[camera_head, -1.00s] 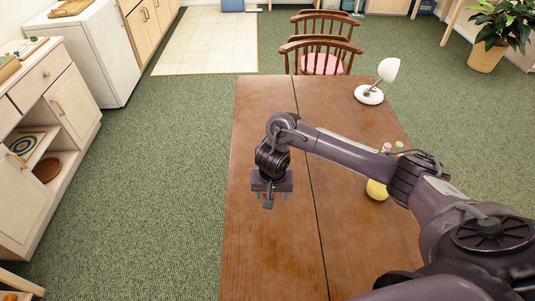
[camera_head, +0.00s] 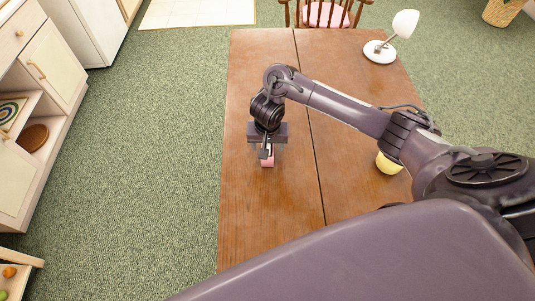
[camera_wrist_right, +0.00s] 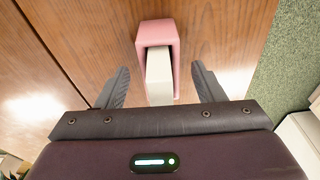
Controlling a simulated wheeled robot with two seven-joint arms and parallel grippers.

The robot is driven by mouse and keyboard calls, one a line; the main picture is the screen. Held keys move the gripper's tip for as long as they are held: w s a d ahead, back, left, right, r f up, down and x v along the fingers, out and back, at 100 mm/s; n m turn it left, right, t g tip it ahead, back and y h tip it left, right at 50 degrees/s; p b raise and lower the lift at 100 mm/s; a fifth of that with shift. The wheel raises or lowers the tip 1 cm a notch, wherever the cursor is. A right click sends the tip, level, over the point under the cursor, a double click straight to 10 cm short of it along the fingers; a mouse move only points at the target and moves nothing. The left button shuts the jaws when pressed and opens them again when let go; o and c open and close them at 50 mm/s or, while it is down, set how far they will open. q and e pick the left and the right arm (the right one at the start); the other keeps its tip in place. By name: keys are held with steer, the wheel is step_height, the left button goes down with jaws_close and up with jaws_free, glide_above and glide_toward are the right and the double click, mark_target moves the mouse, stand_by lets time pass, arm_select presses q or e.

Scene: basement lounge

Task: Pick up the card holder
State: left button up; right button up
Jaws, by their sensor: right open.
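The card holder (camera_head: 267,160) is a small pink box on the wooden table (camera_head: 255,220), partly hidden by my right gripper in the head view. In the right wrist view the card holder (camera_wrist_right: 172,42) shows a pink frame around a pale block that looks like cards. My right gripper (camera_head: 266,149) is open, above the card holder in the head view. In the right wrist view its two fingers (camera_wrist_right: 160,80) stand apart on either side of the holder, with gaps to both sides. My left gripper is not in view.
A white lamp (camera_head: 381,52) stands at the table's far right. A yellow pot (camera_head: 388,165) stands on the right, partly behind my arm. A wooden chair (camera_head: 325,14) is at the far end. The table's left part is clear.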

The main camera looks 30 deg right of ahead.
steer(key=shift+w+f, duration=0.2)
steer(key=shift+f, duration=1)
steer(key=shift+r, duration=0.1)
steer(key=c, duration=1.1)
steer(key=shift+o, duration=0.2)
steer(key=shift+r, duration=0.1)
